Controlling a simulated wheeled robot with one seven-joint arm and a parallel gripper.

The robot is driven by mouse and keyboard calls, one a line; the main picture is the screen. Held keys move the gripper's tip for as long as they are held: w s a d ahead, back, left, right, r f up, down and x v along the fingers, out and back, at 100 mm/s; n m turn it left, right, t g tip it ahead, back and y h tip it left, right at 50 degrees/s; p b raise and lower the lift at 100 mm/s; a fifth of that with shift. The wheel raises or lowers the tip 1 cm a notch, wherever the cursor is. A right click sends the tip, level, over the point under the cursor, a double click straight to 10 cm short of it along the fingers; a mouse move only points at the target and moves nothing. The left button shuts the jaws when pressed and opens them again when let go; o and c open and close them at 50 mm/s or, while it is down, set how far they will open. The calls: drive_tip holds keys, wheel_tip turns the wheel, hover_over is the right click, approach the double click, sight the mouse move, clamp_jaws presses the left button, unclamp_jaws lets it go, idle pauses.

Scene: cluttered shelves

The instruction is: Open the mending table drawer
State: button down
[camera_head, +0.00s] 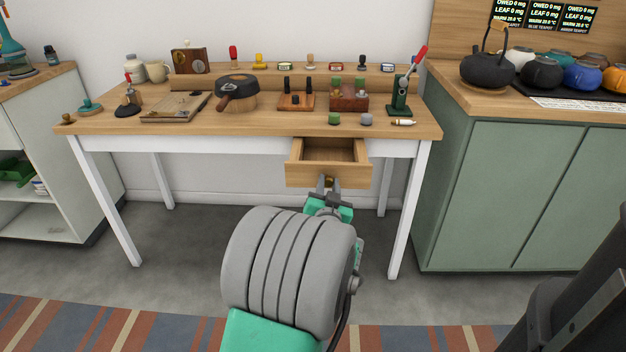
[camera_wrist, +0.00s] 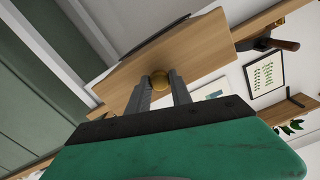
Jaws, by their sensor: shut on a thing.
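The mending table (camera_head: 270,122) has a wooden top and white legs. Its wooden drawer (camera_head: 311,174) is pulled out below the front edge, and the inside that shows looks empty. A round brass knob (camera_wrist: 161,79) is on the drawer front, which fills the middle of the wrist view (camera_wrist: 190,55). My gripper (camera_head: 328,184) is at the knob, its two grey fingers closed on either side of it. In the wrist view, my gripper (camera_wrist: 163,90) holds the knob between its fingertips. Part of the knob is hidden by the fingers.
The tabletop carries many small tools, including a dark round pot (camera_head: 237,92) and a green lever press (camera_head: 400,98). A green cabinet (camera_head: 520,190) stands close on the right, and a white shelf unit (camera_head: 45,160) on the left. Grey floor (camera_head: 180,240) is free before the table.

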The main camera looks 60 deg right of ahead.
drive_tip(key=shift+a, duration=0.25)
drive_tip(key=c, duration=1.5)
unclamp_jaws()
drive_tip(key=shift+w, duration=0.1)
drive_tip(key=o, duration=0.4)
drive_tip(key=shift+c, duration=0.2)
drive_tip(key=shift+s, duration=0.2)
drive_tip(key=v, duration=0.7)
drive_tip(key=shift+a, duration=0.35)
drive_tip(key=shift+s+r, duration=0.1)
